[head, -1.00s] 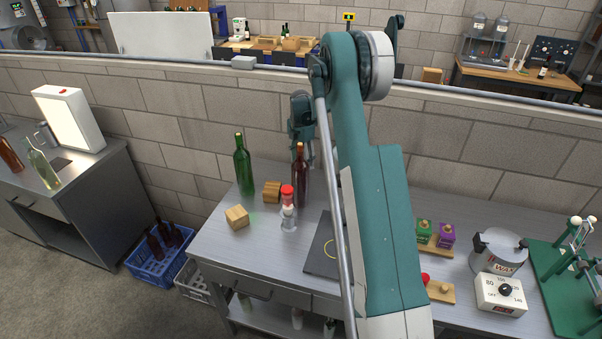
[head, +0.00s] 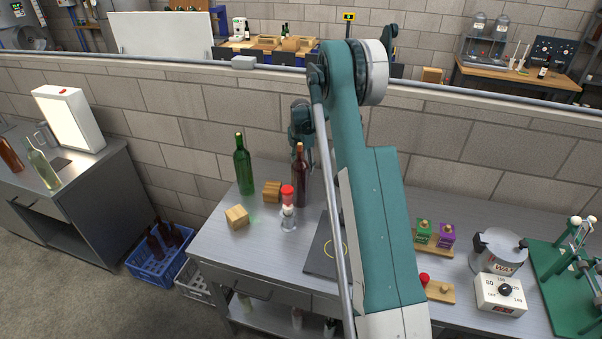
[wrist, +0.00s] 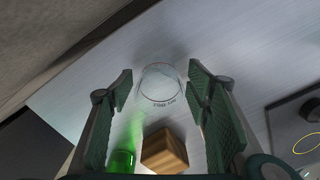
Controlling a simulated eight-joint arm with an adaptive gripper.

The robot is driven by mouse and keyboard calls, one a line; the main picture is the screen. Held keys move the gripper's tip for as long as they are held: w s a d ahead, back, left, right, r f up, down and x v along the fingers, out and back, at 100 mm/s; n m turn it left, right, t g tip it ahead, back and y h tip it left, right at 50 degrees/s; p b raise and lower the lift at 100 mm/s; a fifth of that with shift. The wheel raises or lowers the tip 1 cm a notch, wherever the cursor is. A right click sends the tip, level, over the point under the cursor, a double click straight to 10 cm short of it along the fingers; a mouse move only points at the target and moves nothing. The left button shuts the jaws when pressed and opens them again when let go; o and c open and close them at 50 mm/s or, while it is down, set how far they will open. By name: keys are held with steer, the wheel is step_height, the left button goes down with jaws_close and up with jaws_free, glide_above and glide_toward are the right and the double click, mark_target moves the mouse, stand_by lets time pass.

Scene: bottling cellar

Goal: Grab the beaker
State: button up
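The beaker (wrist: 160,84) is a clear glass vessel with dark lettering near its rim. In the wrist view it stands on the brushed metal bench, in the gap between my fingers and apart from both green pads. My gripper (wrist: 161,90) is open and empty. In the head view my gripper (head: 302,150) hangs near the wall, behind the dark red bottle (head: 300,182), with its tips partly hidden. I cannot make out the beaker for certain in the head view.
A green bottle (head: 244,168) and wooden blocks (head: 237,217) (head: 272,191) stand to the left. A red-capped item (head: 287,194) and clear glassware (head: 289,222) stand in front of the red bottle. A dark plate (head: 322,256) with a yellow ring lies to the right.

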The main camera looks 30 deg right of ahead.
steer(key=c, duration=0.8)
steer(key=shift+o, duration=0.2)
steer(key=shift+r, duration=0.15)
step_height(320, 180, up, 10)
stand_by(0.5)
